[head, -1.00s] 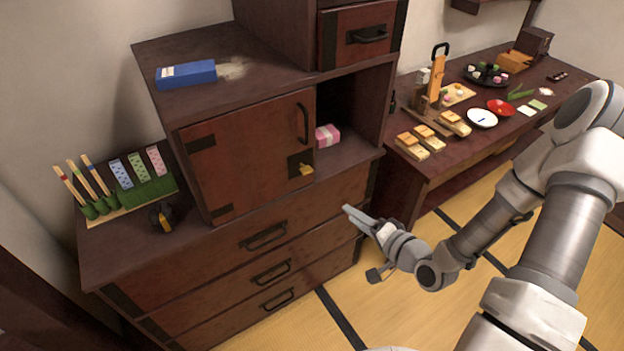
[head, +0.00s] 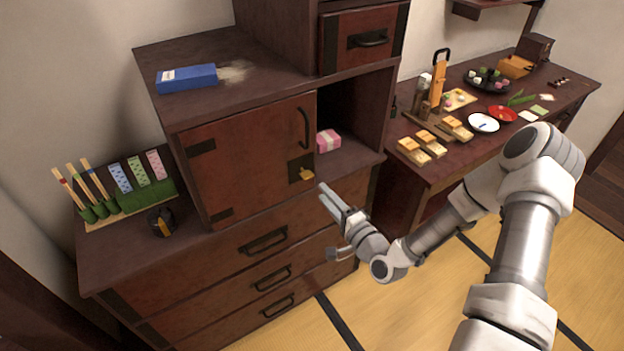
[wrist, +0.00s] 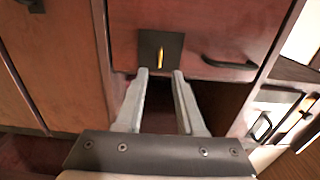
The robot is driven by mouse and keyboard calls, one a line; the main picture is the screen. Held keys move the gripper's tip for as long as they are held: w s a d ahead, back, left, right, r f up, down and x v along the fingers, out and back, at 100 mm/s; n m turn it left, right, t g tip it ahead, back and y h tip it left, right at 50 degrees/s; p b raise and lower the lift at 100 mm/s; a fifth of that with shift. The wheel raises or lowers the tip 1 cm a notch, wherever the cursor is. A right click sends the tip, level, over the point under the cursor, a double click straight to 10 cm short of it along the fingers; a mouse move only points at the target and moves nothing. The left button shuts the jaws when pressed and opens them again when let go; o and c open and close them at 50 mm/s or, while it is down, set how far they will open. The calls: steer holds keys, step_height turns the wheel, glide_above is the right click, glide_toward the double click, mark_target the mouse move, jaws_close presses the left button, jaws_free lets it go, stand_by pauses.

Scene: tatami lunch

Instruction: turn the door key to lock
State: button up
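The brass door key (head: 306,174) sits in a dark lock plate (head: 293,168) at the lower right of the red-brown cabinet door (head: 250,150). The door looks closed. In the wrist view the key (wrist: 160,58) stands out of its plate just beyond the fingertips, lined up with the gap between them. My gripper (head: 323,194) is in front of the cabinet, a little below and right of the key. It also shows in the wrist view (wrist: 161,75), with its two fingers apart and nothing between them. It does not touch the key.
The door's black handle (head: 303,127) is above the key. A pink box (head: 328,141) sits in the open niche right of the door. Drawers with black pulls (head: 263,241) lie below. A low table with food (head: 440,170) stands to the right.

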mark_target(305, 173)
steer(key=x, duration=0.7)
jaws_close()
